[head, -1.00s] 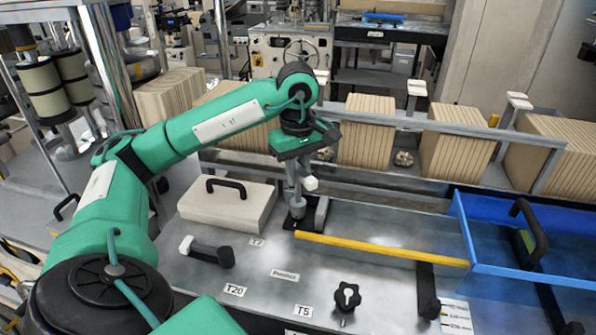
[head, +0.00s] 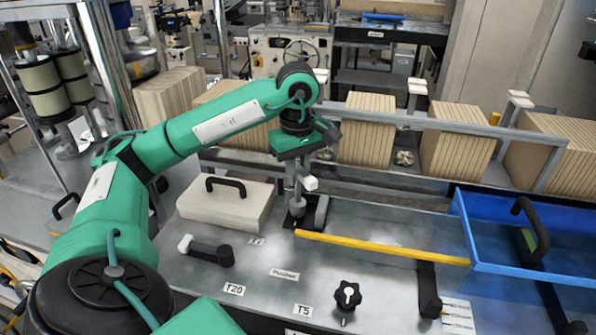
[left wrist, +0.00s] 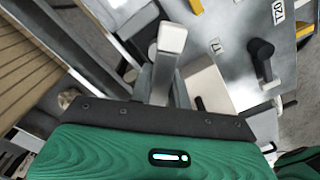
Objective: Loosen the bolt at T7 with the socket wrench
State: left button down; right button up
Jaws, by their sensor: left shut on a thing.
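My left gripper (head: 300,162) points down over the back of the metal deck and is shut on the socket wrench (head: 298,207). The wrench hangs upright, its grey socket end low at a dark fitting on the deck, left of the yellow bar's end. The bolt is hidden there, so I cannot tell whether the socket is seated on it. The T7 label (head: 256,241) lies just left of that spot. In the left wrist view, the wrench's pale end (left wrist: 172,39) sticks out past the gripper. My right gripper is not in view.
A pale block with a black handle (head: 226,203) stands left of the wrench. A crank handle (head: 207,251) and black star knob (head: 347,296) are on the front deck. A yellow bar (head: 380,247) runs right to a blue tray (head: 520,273). A rail runs behind.

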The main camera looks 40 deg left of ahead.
pick_arm(q)
jog(key=shift+f+b, duration=0.25)
jog(key=shift+b, duration=0.05)
dwell(0.5)
dwell(0.3)
jog(key=shift+f, duration=0.15)
dwell(0.4)
jog(key=shift+n, duration=1.1)
